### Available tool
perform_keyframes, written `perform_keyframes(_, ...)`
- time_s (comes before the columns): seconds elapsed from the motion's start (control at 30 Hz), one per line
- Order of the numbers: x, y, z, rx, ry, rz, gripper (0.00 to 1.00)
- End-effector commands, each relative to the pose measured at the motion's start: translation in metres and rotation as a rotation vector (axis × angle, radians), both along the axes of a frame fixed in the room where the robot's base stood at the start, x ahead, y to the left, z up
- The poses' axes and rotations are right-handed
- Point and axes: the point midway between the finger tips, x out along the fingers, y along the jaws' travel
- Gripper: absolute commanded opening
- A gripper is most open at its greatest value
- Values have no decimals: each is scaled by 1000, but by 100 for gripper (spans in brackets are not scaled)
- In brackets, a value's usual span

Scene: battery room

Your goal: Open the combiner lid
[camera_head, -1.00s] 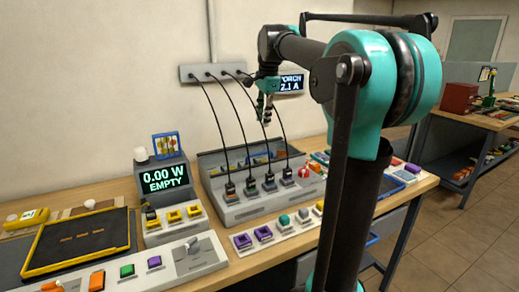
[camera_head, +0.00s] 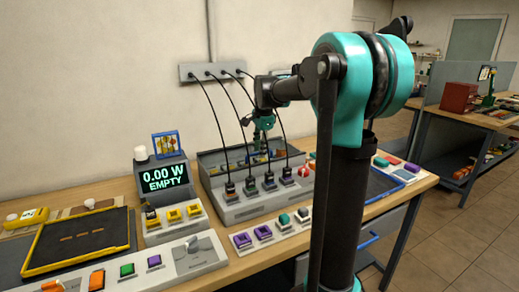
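The grey box that I take to be the combiner (camera_head: 250,207) stands on the bench against the wall. Several black cables run down to coloured plugs on its front part. Behind the plugs is a recessed section with blue and yellow parts showing; I cannot clearly make out a separate lid or whether it is open. My gripper (camera_head: 262,146) is low over this rear section, between the cables. Its fingertips are small and partly lost against the box, so contact and finger opening cannot be told.
A display reading 0.00 W EMPTY (camera_head: 164,178) stands left of the box. A black yellow-rimmed tray (camera_head: 80,242) lies further left. Purple and other coloured blocks (camera_head: 242,241) sit in front. Cables hang from a wall strip (camera_head: 212,72) close around my gripper.

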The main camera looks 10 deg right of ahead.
Motion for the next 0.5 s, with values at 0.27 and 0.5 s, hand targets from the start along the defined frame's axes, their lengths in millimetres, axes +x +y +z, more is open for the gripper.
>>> perform_keyframes(0.27, 0, 0, 0, 0, 0, 0, 18)
perform_keyframes(0.5, 0, 0, 0, 0, 0, 0, 0)
